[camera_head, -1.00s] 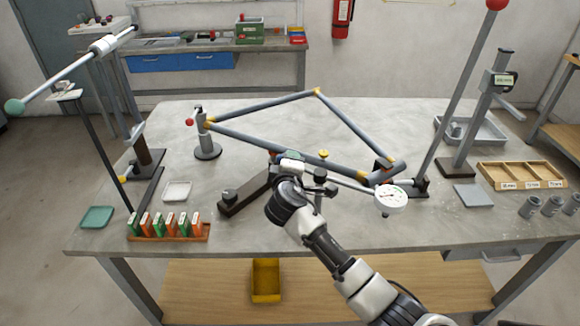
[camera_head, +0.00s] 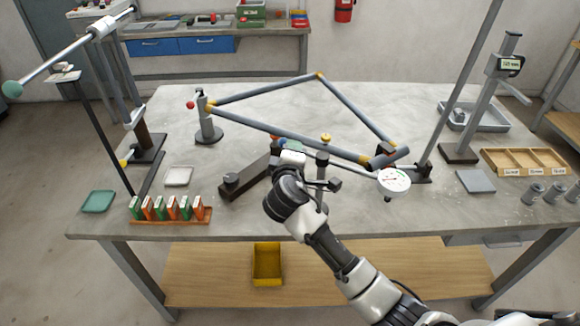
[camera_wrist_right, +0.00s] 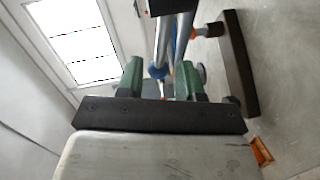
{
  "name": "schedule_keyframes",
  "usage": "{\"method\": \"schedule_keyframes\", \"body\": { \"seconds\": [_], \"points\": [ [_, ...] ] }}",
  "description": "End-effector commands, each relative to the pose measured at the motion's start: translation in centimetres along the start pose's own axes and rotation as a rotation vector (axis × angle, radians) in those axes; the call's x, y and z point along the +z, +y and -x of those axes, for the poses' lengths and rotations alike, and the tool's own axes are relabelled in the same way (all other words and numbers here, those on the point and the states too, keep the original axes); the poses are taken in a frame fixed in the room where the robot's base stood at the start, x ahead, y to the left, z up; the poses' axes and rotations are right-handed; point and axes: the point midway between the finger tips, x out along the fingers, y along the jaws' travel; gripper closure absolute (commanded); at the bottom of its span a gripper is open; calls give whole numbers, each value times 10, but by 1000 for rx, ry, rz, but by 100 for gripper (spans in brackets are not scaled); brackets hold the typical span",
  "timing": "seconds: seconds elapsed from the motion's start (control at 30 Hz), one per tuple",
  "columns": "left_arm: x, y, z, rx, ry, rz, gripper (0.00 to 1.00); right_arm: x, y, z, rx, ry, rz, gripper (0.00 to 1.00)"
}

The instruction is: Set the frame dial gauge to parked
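The frame dial gauge (camera_head: 394,180) has a round white face and sits at the end of a thin bar, by the lower right corner of the grey tube frame (camera_head: 356,107). The bar runs left toward a post with a yellow top knob (camera_head: 325,138). My right gripper (camera_head: 289,147) is left of this post, apart from the dial. In the right wrist view its two green fingertips (camera_wrist_right: 160,80) stand apart. Grey bars and a blue round part show beyond the gap, with no clear grip. My wrist hides part of the post. My left gripper is out of view.
A rack of green and orange blocks (camera_head: 172,211) is at the front left. A dark bar fixture (camera_head: 245,177) lies left of my wrist. A wooden tray (camera_head: 523,161) and grey cylinders (camera_head: 535,193) are at the right. The front middle table area is partly clear.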

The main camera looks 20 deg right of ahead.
Motion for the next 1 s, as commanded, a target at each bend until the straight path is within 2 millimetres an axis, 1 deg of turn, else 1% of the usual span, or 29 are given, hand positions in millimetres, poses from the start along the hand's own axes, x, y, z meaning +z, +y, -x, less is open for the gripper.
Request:
{"method": "schedule_keyframes", "body": {
  "seconds": [0.03,0.2,0.3,0.4,0.53,0.9,0.97,1.0],
  "points": [
    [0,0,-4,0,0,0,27,0,-3,12,-1,2,-3,63],
    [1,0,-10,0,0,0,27,0,-3,44,-3,1,-4,63],
    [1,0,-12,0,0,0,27,0,-2,57,-2,0,-1,63],
    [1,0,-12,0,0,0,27,0,-2,65,-2,0,-1,63],
    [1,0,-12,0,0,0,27,0,-1,69,-2,-1,0,63],
    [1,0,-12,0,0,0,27,0,-1,68,-2,-1,0,63],
    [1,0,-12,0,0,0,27,2,-3,69,-9,-3,-6,63],
    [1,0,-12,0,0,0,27,5,-7,71,-25,-9,-19,63]
  ]
}}
